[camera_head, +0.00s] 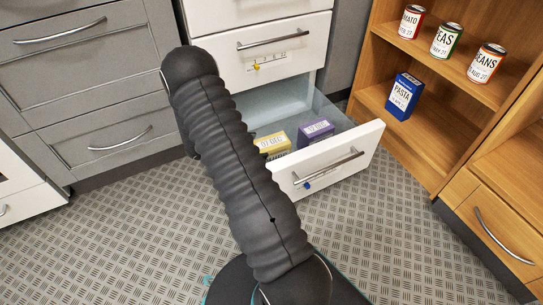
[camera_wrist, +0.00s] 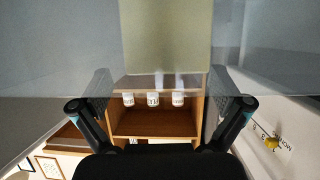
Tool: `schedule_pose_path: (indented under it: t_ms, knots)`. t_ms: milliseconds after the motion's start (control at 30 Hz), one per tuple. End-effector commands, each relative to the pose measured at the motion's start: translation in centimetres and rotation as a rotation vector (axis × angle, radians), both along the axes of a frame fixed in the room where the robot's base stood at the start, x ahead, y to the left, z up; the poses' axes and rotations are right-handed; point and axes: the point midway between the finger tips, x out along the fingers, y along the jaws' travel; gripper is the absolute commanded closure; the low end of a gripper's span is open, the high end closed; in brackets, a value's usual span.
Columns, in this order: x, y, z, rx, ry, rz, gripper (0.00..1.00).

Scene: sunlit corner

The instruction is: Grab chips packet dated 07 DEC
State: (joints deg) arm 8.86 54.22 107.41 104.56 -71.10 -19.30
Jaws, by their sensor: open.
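In the head view the yellow chips packet (camera_head: 272,142), its label reading 07 DEC, lies in the pulled-out drawer (camera_head: 335,165). A purple packet (camera_head: 316,130) lies to its right, its label too small to read surely. My arm covers the area left of the yellow packet, and my gripper is hidden there. In the wrist view my gripper (camera_wrist: 160,98) is open, with one finger on each side and nothing clearly held. A pale yellow-green surface (camera_wrist: 167,35) fills the top middle beyond the fingers; I cannot tell whether it is the packet.
The drawer has clear side walls and a white front with a handle and blue knob (camera_head: 307,185). A closed white drawer (camera_head: 275,60) is above it. A wooden shelf (camera_head: 445,75) with cans and a blue pasta box (camera_head: 404,96) stands right. The patterned floor is clear.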

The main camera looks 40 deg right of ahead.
Motion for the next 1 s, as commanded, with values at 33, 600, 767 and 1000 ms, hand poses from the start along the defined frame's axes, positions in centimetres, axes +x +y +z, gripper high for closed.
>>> schedule_pose_path:
  t_ms: [33,600,767,1000]
  knots:
    - [-0.1,-0.3,-0.1,0.0,0.0,-0.001,0.0]
    - [-0.9,-5.4,-1.5,0.001,-0.001,0.0,0.0]
    - [-0.9,-5.5,-1.5,0.0,0.0,0.001,0.0]
    - [-0.9,-5.4,-1.5,0.001,-0.001,0.001,0.45]
